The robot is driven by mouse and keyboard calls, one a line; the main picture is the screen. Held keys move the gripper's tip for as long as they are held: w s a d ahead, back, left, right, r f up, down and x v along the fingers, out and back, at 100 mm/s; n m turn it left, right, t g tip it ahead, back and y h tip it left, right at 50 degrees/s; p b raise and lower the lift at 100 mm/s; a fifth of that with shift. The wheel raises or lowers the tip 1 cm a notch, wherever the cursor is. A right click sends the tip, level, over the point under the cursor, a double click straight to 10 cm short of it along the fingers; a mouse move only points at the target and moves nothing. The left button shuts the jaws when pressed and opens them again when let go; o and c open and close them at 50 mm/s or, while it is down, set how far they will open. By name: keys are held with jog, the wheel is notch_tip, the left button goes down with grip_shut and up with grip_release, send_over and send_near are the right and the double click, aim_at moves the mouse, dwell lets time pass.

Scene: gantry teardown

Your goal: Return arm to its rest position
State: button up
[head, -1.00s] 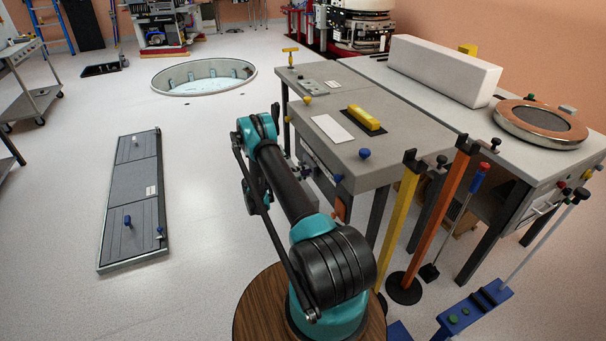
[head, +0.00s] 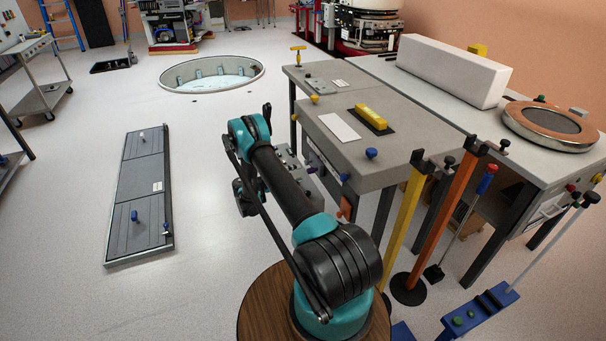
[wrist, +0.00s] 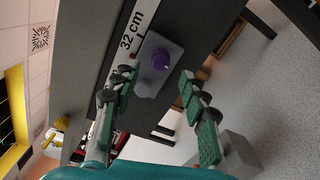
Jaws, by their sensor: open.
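My teal and black arm (head: 285,185) rises from the round wooden-topped base (head: 262,305) and bends at a raised elbow. Its far end is mostly hidden behind the arm in the head view. In the wrist view, my gripper (wrist: 158,82) is open, with a green-padded finger on each side and nothing between them. Beyond the fingertips is a purple knob (wrist: 160,60) on a grey block (wrist: 155,82), beside a "32 cm" label (wrist: 131,30). The purple knob also shows by the bench's left side in the head view (head: 311,169). I cannot tell whether the fingers touch the block.
The grey bench (head: 395,150) stands close on the right, with a yellow handle (head: 371,117) on top. A yellow post (head: 403,220) and an orange post (head: 441,220) stand near my base. A floor panel (head: 140,195) lies left; floor between is clear. A round pit (head: 213,75) lies farther back.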

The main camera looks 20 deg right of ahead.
jog(key=shift+a, duration=0.45)
notch_tip(320, 180, up, 11)
jog(key=d+y, duration=0.1)
jog(key=y, duration=0.3)
jog(key=s+a+r+t+y, duration=0.1)
jog(key=s+r+t+y, duration=0.1)
jog(key=s+r+y, duration=0.5)
jog(key=s+a+r+m+y, duration=0.1)
jog(key=s+a, duration=0.3)
jog(key=s, duration=0.6)
jog(key=s+a+r+m+t+y, duration=0.1)
jog(key=s+a+y, duration=0.2)
jog(key=s, duration=0.7)
jog(key=s+a+r+m+y, duration=0.1)
jog(key=s+a+r+y, duration=0.1)
jog(key=s+a, duration=0.4)
jog(key=s+y, duration=0.1)
jog(key=s, duration=0.4)
jog(key=shift+m+t, duration=0.3)
jog(key=shift+m, duration=0.1)
